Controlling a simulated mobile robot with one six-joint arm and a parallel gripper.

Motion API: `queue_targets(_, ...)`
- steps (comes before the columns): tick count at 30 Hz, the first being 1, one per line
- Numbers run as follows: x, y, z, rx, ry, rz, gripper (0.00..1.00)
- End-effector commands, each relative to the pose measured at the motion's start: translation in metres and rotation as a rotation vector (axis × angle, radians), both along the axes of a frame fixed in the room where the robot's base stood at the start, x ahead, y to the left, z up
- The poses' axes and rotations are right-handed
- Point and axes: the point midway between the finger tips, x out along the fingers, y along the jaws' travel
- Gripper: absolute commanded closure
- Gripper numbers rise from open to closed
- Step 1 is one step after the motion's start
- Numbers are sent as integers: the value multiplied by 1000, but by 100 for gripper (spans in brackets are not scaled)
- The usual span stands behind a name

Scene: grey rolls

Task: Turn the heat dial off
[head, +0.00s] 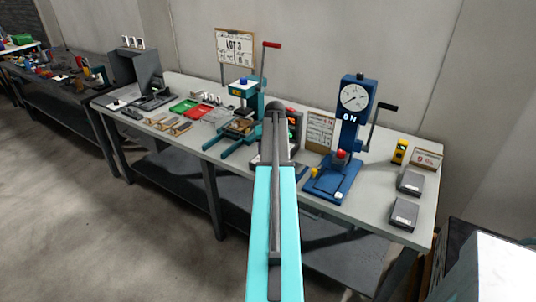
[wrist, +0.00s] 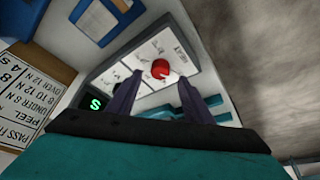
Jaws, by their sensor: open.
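The heat dial is a round red knob (wrist: 161,69) on a pale panel (wrist: 147,51) marked HEAT, in the wrist view. Its pointer direction is too small to read surely. My gripper (wrist: 160,78) is open, with its two dark fingers on either side of the dial's near side. I cannot tell whether they touch it. A dark unit with a lit display (head: 293,127) stands just behind my arm in the head view; the arm hides most of it, and the dial and my fingers are not visible there.
A green lit display (wrist: 96,103) is beside the panel. A blue press with a gauge (head: 354,97) stands right of my arm, a teal press (head: 246,92) left. A sign (head: 320,130) stands close by. The bench (head: 380,207) has bare room at the front right.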

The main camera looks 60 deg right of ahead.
Motion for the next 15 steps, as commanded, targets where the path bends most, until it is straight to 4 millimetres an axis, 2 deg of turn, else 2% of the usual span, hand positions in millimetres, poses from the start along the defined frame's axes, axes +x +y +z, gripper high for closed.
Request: queue_targets(15, -17, 17, 58, -2, -1, 0, 53)
